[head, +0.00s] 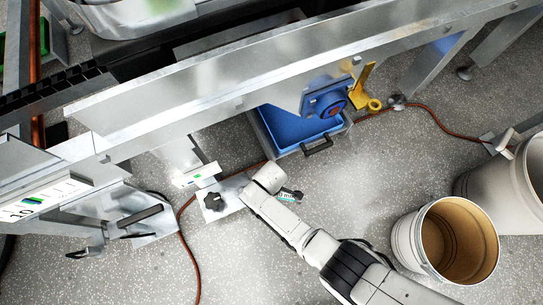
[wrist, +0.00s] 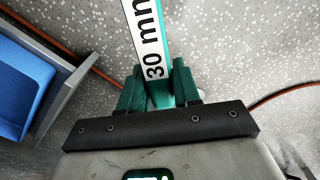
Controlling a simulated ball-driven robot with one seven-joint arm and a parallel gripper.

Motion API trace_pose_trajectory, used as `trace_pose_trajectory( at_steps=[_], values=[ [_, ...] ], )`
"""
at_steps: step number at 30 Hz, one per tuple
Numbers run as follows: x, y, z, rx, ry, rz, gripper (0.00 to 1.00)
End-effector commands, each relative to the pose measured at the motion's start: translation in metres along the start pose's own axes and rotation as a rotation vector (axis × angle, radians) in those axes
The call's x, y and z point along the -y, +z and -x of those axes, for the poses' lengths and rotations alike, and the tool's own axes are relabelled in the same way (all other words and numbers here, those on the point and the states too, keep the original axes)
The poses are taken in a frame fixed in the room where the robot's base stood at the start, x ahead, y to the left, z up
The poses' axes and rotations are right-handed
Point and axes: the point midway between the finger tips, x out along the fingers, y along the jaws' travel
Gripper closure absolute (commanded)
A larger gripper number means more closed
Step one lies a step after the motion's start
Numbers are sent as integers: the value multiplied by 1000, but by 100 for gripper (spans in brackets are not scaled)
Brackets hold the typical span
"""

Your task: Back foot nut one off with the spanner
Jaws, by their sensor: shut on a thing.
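My gripper (wrist: 160,88) is shut on a green spanner (wrist: 147,30) with a white "30 mm" label. In the wrist view the spanner runs from between the dark green fingers up past the top edge, so its far end is out of view. In the head view a small part of the spanner (head: 286,197) shows beside my arm, and my fingers are hidden there. A machine leg stands on a foot plate (head: 232,190) left of my wrist. A dark star-shaped knob or nut (head: 213,201) sits on that plate; I cannot tell which. The spanner is apart from it.
A blue tray (head: 292,130) with a dark handle lies under the steel frame (head: 250,75); it shows in the wrist view (wrist: 25,85) too. A red-brown hose (head: 187,235) crosses the floor. An open drum (head: 445,240) stands at right. The floor between tray and drum is clear.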

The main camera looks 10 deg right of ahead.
Motion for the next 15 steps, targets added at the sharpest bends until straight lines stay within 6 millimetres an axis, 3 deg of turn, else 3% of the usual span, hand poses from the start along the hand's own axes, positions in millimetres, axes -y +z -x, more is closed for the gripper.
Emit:
trace_pose_trajectory(
  at_steps=[15],
  values=[
    [0,0,36,0,0,0,100]
  ],
)
